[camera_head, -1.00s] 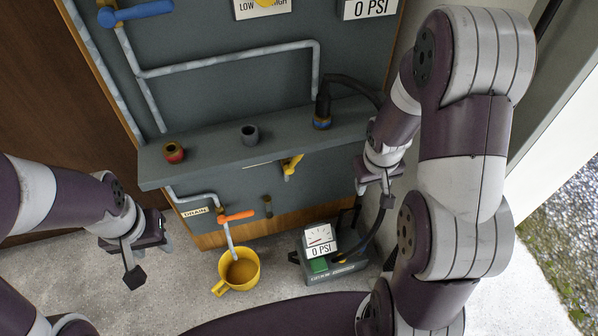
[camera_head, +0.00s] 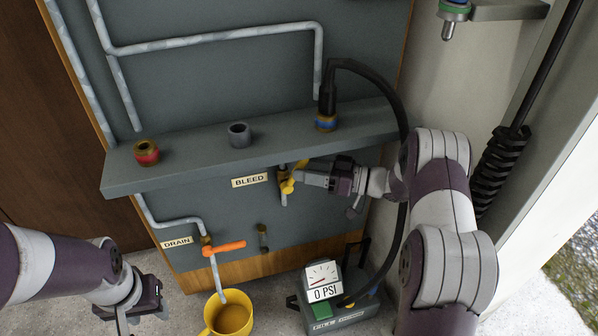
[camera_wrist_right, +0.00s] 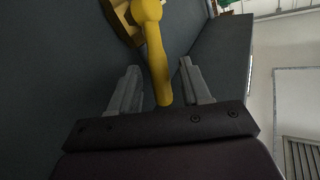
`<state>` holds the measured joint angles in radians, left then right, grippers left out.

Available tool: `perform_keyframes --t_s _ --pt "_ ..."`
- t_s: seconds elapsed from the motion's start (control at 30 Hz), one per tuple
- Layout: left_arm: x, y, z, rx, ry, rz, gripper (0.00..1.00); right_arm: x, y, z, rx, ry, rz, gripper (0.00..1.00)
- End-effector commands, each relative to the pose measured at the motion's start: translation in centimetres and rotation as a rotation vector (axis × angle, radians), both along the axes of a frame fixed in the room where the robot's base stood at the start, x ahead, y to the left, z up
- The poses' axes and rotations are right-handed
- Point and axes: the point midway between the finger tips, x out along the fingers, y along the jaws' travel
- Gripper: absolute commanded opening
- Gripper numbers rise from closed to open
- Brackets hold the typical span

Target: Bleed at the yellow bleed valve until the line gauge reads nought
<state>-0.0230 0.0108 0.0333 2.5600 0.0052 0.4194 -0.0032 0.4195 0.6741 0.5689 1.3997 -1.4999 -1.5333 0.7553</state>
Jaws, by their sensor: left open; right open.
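The yellow bleed valve (camera_head: 287,187) is on the panel under the shelf, right of the BLEED label (camera_head: 250,181). My right gripper (camera_head: 304,178) is at the valve from the right. In the right wrist view the yellow handle (camera_wrist_right: 157,62) reaches between the open fingers of the right gripper (camera_wrist_right: 160,85), with gaps on both sides. A white dial gauge (camera_head: 322,280) on the floor unit reads 0 PSI; whether it is the line gauge I cannot tell. My left gripper (camera_head: 137,314) is open and empty at the lower left, left of the yellow mug.
The yellow mug (camera_head: 211,316) with brown liquid stands under the drain pipe. The orange drain handle (camera_head: 224,248) is above it. A black hose (camera_head: 397,95) arcs from the blue-ringed fitting (camera_head: 326,122) down behind my right arm. The shelf (camera_head: 190,158) juts out above the valve.

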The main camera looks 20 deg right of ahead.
Motion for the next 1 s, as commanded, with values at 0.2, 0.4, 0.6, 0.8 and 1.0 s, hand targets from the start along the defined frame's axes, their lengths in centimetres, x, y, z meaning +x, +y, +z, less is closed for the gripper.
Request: perform_keyframes --t_s 0.2,0.4,0.6,0.8,1.0 --pt "0.0 0.0 -0.7 0.0 0.0 0.0 0.45 1.1 1.9 -0.1 -0.001 -0.001 -0.002 0.47" --pt "0.0 0.0 -0.7 0.0 0.0 0.0 0.45 1.1 2.0 0.0 -0.002 -0.001 -0.003 0.47" --pt "0.0 0.0 -0.7 0.0 0.0 0.0 0.45 1.1 1.9 0.0 -0.002 -0.001 -0.003 0.0" --pt "0.0 0.0 -0.7 0.0 0.0 0.0 0.45 1.1 1.9 0.0 0.003 -0.001 -0.003 0.0" --pt "0.0 0.0 -0.8 0.0 0.0 0.0 0.45 1.3 1.9 -0.3 0.059 0.001 -0.003 0.0"
